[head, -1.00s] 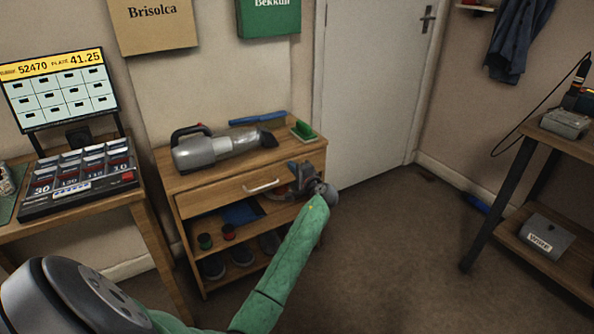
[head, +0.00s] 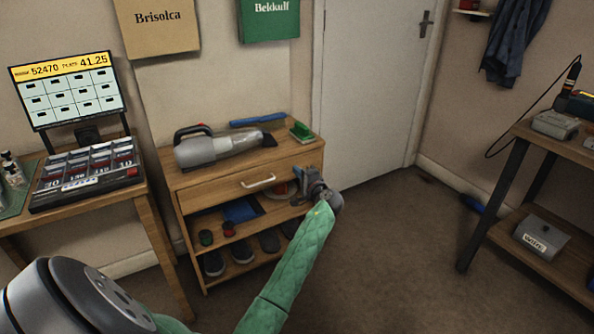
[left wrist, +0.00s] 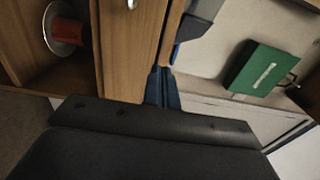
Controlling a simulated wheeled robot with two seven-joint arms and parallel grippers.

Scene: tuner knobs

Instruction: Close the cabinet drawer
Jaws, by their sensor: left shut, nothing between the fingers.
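The wooden cabinet (head: 178,181) stands against the wall, with its drawer (head: 225,193) just under the top. The drawer front looks flush or nearly flush with the cabinet; a small gap is hard to rule out. Its pale handle (head: 258,181) is in the middle of the front. My left gripper (head: 301,178) is shut and empty at the right end of the drawer front. In the left wrist view its blue fingertips (left wrist: 162,87) lie at the wooden drawer front (left wrist: 130,60), apparently touching it. The handle shows partly at the top there (left wrist: 131,3).
A handheld vacuum (head: 215,149), a blue strip (head: 257,119) and a green object (head: 302,132) lie on the cabinet top. Shoes (head: 242,250) and small items fill the open shelves. A desk with a cash tray (head: 88,172) is left.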

